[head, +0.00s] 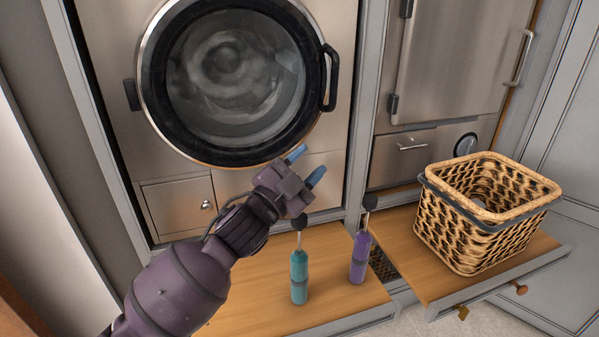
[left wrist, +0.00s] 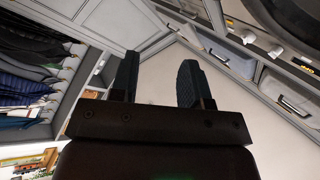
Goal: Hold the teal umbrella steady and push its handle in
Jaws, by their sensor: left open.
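The teal umbrella (head: 299,277) stands upright on the wooden bench top in the head view, with a thin shaft and a dark round handle at its top. A purple umbrella (head: 360,258) of the same shape stands upright to its right. My left gripper (head: 306,165) is open and empty, above and behind the teal umbrella in the picture, with its blue fingers pointing up and right. Its fingers also show in the left wrist view (left wrist: 158,82), apart with nothing between them. My right gripper is not in view.
A wicker basket (head: 437,231) stands on a pulled-out wooden shelf (head: 420,261) at the right. A round-doored machine (head: 147,107) is behind my left arm. The wooden bench top (head: 342,297) is bare around the umbrellas. The left wrist view shows hanging clothes (left wrist: 30,73).

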